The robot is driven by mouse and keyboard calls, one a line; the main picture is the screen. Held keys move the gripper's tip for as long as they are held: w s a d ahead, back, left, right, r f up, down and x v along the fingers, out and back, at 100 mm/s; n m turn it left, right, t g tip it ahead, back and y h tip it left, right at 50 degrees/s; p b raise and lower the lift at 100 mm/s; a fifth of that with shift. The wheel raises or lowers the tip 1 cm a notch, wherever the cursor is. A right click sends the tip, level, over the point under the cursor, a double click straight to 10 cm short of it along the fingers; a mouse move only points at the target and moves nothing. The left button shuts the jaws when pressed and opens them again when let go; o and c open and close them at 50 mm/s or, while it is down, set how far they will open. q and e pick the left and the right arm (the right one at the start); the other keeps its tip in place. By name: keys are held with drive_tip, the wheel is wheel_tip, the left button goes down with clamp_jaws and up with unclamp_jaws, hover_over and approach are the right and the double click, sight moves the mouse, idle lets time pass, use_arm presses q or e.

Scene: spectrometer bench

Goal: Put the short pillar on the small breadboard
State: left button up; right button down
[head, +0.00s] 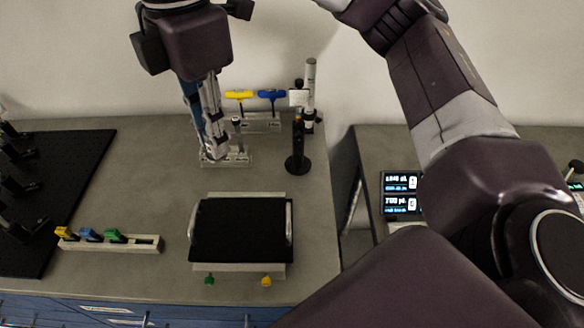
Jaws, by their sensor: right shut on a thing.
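The small breadboard (240,230) is a black plate with metal handles at its left and right sides, lying on a light base at the front middle of the bench. My right gripper (217,152) points down at the back of the bench, behind and slightly left of the breadboard. It is shut on a slim thing at a low clear rack (238,159), apparently the short pillar, which the fingers mostly hide. I cannot tell whether it is clear of the rack. A thin post (237,135) stands just right of the fingers. My left gripper is not in view.
A black post on a round base (297,165) stands right of the rack. Yellow and blue handled tools (255,95) stand behind. A strip with coloured clips (108,242) lies left of the breadboard. A large black board (75,165) fills the left. The bench between is clear.

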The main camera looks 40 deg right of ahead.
drive_tip(key=shift+s+d+n, duration=0.15)
drive_tip(key=shift+s+n, duration=0.15)
drive_tip(key=shift+s, duration=0.25)
hover_over(243, 228)
wheel_tip(243, 228, down, 6)
wheel_tip(243, 228, down, 9)
drive_tip(key=shift+d+f, duration=0.1)
drive_tip(key=shift+d, duration=0.05)
drive_tip(key=shift+f, duration=0.2)
wheel_tip(243, 228, down, 4)
drive_tip(key=shift+f+p, duration=0.1)
drive_tip(key=shift+p, duration=0.25)
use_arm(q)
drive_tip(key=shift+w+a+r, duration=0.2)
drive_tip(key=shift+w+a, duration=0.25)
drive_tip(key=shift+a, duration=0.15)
use_arm(e)
drive_tip(key=shift+f, duration=0.15)
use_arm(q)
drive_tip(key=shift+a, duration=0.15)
use_arm(e)
drive_tip(key=shift+f, duration=0.15)
